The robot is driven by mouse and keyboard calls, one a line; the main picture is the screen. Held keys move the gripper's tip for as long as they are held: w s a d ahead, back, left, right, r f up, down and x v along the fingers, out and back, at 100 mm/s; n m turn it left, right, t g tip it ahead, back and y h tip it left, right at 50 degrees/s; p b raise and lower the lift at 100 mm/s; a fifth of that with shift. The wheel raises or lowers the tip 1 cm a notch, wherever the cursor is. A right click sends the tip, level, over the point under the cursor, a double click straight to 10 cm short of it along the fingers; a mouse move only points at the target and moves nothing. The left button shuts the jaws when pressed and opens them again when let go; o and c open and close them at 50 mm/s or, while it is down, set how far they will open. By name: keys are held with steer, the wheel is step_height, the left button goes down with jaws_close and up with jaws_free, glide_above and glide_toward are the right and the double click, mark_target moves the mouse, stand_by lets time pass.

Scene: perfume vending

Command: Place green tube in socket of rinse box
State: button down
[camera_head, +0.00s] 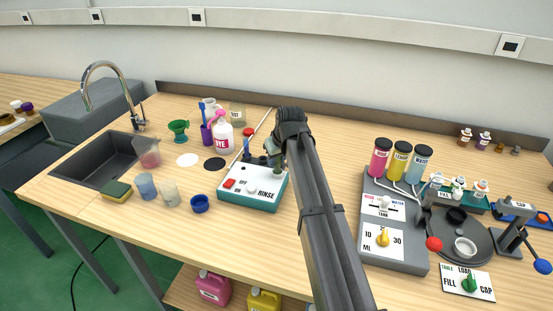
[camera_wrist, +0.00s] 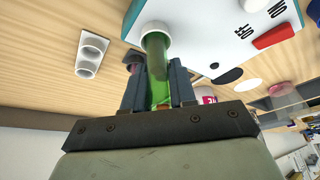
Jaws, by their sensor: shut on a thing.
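The rinse box (camera_head: 252,190) is white on top with teal sides, a red switch and a RINSE label. It also shows in the wrist view (camera_wrist: 205,40), with a white ring socket (camera_wrist: 155,26) at its edge. My gripper (camera_wrist: 160,90) is shut on the green tube (camera_wrist: 158,72), its fingers on both sides of it. The tube's far end lines up with the ring and overlaps it; I cannot tell how deep it sits inside. In the head view my gripper (camera_head: 278,160) is at the box's back right corner, and my arm hides part of that area.
A white two-hole holder (camera_wrist: 92,55) stands beside the box. The tank machine (camera_head: 395,245) stands to the right. Bare table lies in front of the box.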

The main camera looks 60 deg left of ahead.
steer(key=c, duration=0.9)
jaws_free()
steer(key=shift+f, duration=0.15)
steer(key=v, duration=1.2)
steer(key=shift+r, duration=0.25)
